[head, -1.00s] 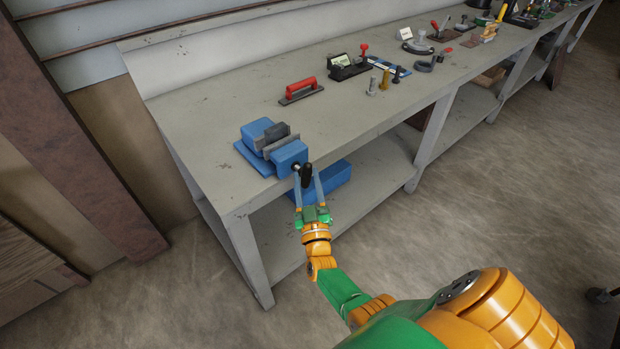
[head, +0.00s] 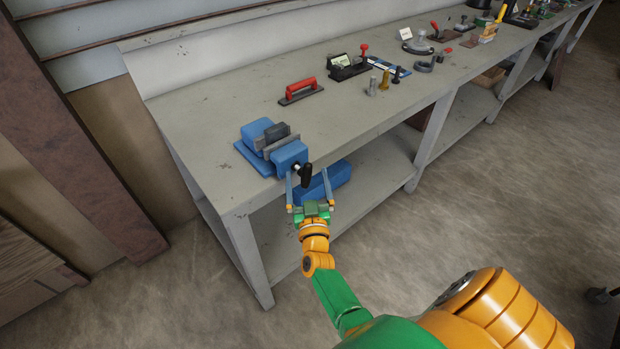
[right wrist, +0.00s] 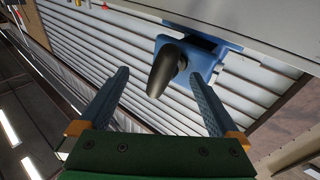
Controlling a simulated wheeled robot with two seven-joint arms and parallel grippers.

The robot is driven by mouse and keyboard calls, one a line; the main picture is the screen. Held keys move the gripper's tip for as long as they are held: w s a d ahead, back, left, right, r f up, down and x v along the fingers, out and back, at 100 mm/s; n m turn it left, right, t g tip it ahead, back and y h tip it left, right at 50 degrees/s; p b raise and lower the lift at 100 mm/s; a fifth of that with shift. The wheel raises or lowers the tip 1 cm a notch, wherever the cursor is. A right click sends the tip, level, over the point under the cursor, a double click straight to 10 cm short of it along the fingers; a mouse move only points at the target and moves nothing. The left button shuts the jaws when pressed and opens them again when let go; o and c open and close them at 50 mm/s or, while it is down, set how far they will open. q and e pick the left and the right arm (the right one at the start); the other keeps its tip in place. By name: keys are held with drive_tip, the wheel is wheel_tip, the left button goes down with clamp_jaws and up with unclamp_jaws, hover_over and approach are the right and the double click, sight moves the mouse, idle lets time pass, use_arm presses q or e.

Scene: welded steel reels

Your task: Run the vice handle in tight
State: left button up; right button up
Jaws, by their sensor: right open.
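The blue vice (head: 289,155) sits at the near corner of the bench, with grey jaws (head: 278,138) on top. Its black handle (head: 305,175) hangs on the front, over the bench edge, tilted. My right gripper (head: 307,172) is open in front of the vice, one finger on each side of the handle, with clear gaps. In the right wrist view the dark handle (right wrist: 163,70) lies between the spread fingertips, closer to the middle than to either finger, and the vice's blue body (right wrist: 205,58) is behind it. My left gripper is not in view.
The bench top (head: 215,130) is bare around the vice. A red-handled float (head: 300,92) and several tools lie farther along it. A blue box-like thing (head: 335,178) shows below the bench edge, behind the right finger. The floor in front is open.

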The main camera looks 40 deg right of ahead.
drive_tip(key=shift+s, duration=0.2)
drive_tip(key=s+p, duration=0.3)
drive_tip(key=s, duration=0.3)
drive_tip(key=shift+s+d, duration=0.25)
drive_tip(key=shift+s, duration=0.1)
